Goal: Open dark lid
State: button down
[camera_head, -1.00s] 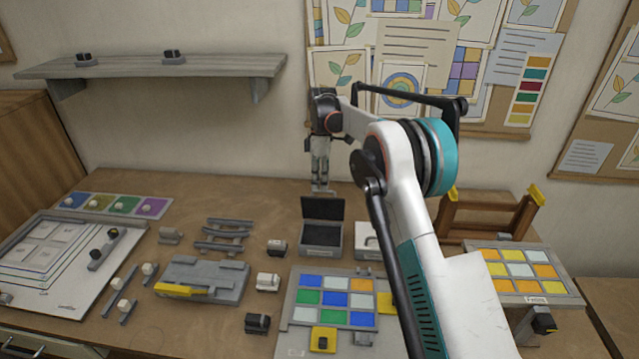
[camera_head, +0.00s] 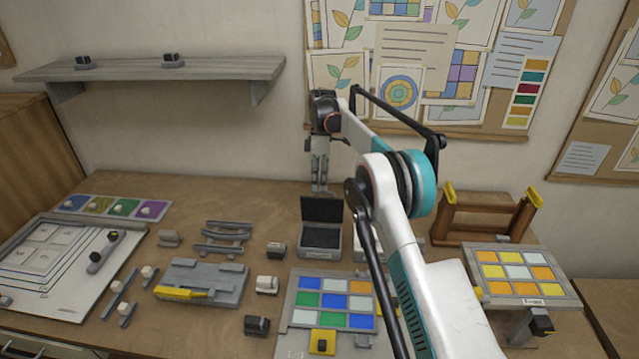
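A grey box with a dark interior (camera_head: 321,252) stands at the middle of the table. Its dark lid (camera_head: 322,209) stands raised at the back edge of the box, leaning back a little. My gripper (camera_head: 320,188) hangs pointing down just behind the raised lid. It looks empty, but its fingers are small and I cannot tell whether they are open or shut. A second, pale box (camera_head: 360,246) to the right is mostly hidden by my arm.
A panel of coloured tiles (camera_head: 333,302) lies in front of the box. Small dark and white blocks (camera_head: 277,250) stand to the left. A wooden rack (camera_head: 487,217) and a tilted tile panel (camera_head: 521,274) stand at right.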

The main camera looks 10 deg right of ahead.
jog(key=c, duration=1.7)
grip_release()
jog(key=shift+w+d+f, duration=0.1)
jog(key=shift+d+f, duration=0.15)
jog(key=shift+f, duration=0.65)
jog(key=shift+w, duration=0.3)
jog(key=shift+r, duration=4.95)
jog(key=shift+d+r, duration=0.1)
